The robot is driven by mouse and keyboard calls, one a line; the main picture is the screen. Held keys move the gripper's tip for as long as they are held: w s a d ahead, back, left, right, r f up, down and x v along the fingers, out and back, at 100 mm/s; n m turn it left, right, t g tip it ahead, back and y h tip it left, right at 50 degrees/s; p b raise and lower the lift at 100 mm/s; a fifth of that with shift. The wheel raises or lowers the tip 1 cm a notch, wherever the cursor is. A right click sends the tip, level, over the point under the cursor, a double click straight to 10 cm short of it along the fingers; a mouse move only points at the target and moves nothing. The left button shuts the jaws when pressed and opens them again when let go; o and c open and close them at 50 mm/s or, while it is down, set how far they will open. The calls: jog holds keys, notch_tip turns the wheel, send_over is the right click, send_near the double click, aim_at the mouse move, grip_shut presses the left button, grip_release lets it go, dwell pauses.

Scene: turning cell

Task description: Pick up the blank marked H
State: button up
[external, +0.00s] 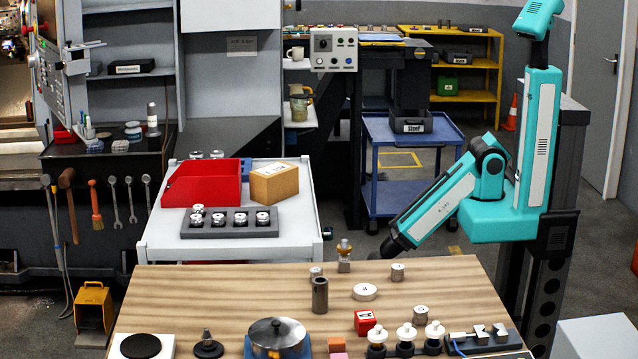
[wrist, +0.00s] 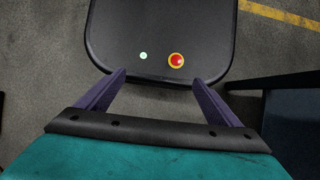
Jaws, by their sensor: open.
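Several small metal blanks stand on the wooden table in the external view: one at the back right (external: 398,271), one at the back left (external: 316,272) and one nearer the front right (external: 420,313). Their top marks are too small to read, so I cannot tell which is H. My gripper (wrist: 159,77) is open and empty in the wrist view, its two purple fingers apart above a dark surface with no blank in sight. In the external view my arm reaches down behind the table's far edge, and the fingers cannot be made out.
The wooden table (external: 230,288) also holds a dark upright cylinder (external: 320,295), a brass-topped piece (external: 344,257), a pale disc (external: 364,291), a red block (external: 365,322) and several fixtures along its front. A white cart (external: 300,238) with a red bin (external: 203,184) stands behind.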

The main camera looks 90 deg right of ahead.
jog(key=c, duration=0.4)
jog(key=shift+w, duration=0.1)
